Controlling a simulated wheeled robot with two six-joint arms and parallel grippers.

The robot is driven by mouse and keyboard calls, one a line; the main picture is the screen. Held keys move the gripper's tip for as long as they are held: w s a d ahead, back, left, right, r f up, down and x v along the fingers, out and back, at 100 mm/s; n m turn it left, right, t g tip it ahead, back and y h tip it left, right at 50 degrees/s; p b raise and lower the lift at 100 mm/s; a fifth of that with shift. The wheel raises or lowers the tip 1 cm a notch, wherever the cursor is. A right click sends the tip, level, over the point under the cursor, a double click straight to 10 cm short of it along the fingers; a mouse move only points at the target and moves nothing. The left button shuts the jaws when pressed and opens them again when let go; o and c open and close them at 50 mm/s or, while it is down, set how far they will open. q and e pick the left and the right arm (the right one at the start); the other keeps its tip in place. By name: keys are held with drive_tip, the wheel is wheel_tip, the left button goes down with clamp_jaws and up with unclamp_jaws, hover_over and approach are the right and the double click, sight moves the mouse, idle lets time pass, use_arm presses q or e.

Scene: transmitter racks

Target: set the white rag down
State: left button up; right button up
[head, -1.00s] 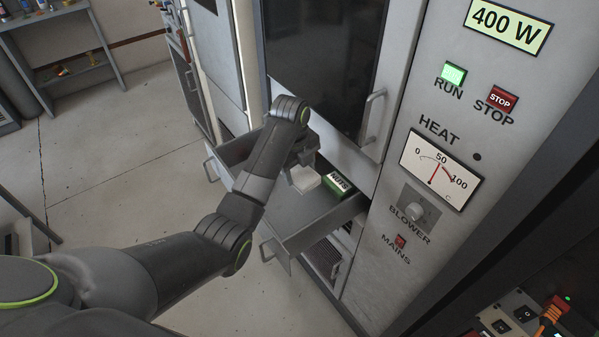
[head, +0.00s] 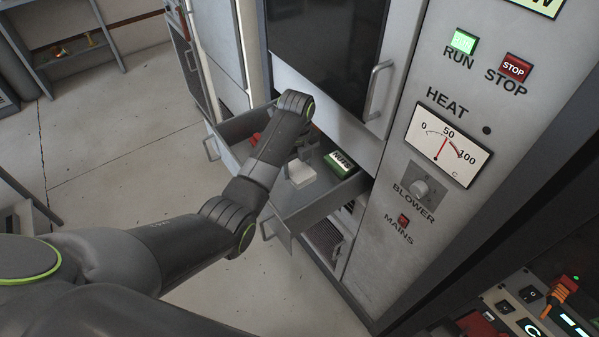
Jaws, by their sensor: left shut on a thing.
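The white rag (head: 300,175) is a small pale block-like bundle low inside the open drawer (head: 306,209). My left gripper (head: 301,160) reaches down over the drawer and is shut on the rag. My own forearm hides part of the gripper and the drawer's left part. Whether the rag touches the drawer floor I cannot tell. My right gripper does not show.
A green box marked NUTS (head: 341,163) lies in the drawer just right of the rag. Something red (head: 256,138) shows behind my forearm. The cabinet front with the heat meter (head: 447,146) rises on the right. Bare drawer floor lies in front of the rag.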

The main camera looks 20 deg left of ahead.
sight(296, 168)
use_arm(q)
wheel_tip(296, 168, down, 4)
drive_tip(key=shift+f, duration=2.3)
drive_tip(key=shift+f, duration=0.1)
drive_tip(key=o, duration=0.9)
wheel_tip(296, 168, up, 12)
drive_tip(key=shift+r, duration=0.15)
drive_tip(key=shift+s, duration=0.1)
